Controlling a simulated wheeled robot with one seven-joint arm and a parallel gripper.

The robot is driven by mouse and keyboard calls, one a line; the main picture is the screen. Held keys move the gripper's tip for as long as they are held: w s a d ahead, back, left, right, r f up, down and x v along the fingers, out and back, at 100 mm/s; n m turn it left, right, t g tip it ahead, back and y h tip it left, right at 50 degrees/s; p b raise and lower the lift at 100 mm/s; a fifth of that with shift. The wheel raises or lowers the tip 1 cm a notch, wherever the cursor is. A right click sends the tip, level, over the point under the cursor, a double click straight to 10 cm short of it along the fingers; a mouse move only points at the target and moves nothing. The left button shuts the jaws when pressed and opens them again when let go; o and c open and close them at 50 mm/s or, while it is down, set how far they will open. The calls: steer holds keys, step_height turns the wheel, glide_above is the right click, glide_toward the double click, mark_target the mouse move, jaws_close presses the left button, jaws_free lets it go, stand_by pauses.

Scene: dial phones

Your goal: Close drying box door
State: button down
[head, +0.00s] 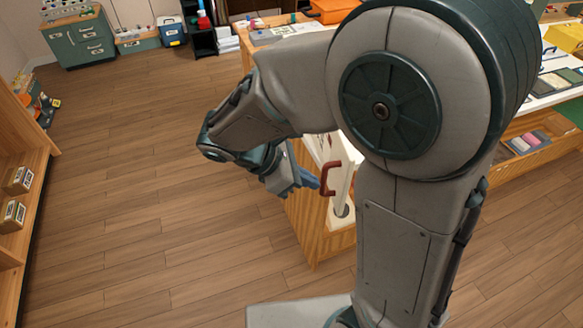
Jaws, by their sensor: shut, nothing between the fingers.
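A white door panel (347,181), which looks like the drying box door, stands on a wooden cabinet beside my arm. It carries a red-brown handle (328,179) on its left side. Behind my arm I see only part of the white box, so how far the door is open is unclear. My gripper (315,184) is shut and empty. Its blue fingertips are close to the left side of the handle. I cannot tell whether they touch it.
The wooden cabinet (308,222) stands under the door. My arm hides much of it. A wooden shelf (38,165) with small boxes is at the left edge. A green drawer unit (84,40) stands at the back left. The wooden floor (160,190) between is clear.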

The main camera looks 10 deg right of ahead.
mark_target(344, 185)
steer(key=d, duration=0.2)
steer(key=d+f, duration=0.1)
steer(key=d, duration=0.2)
steer(key=shift+w+d+f+p, duration=0.1)
steer(key=shift+p, duration=0.25)
steer(key=shift+w, duration=0.1)
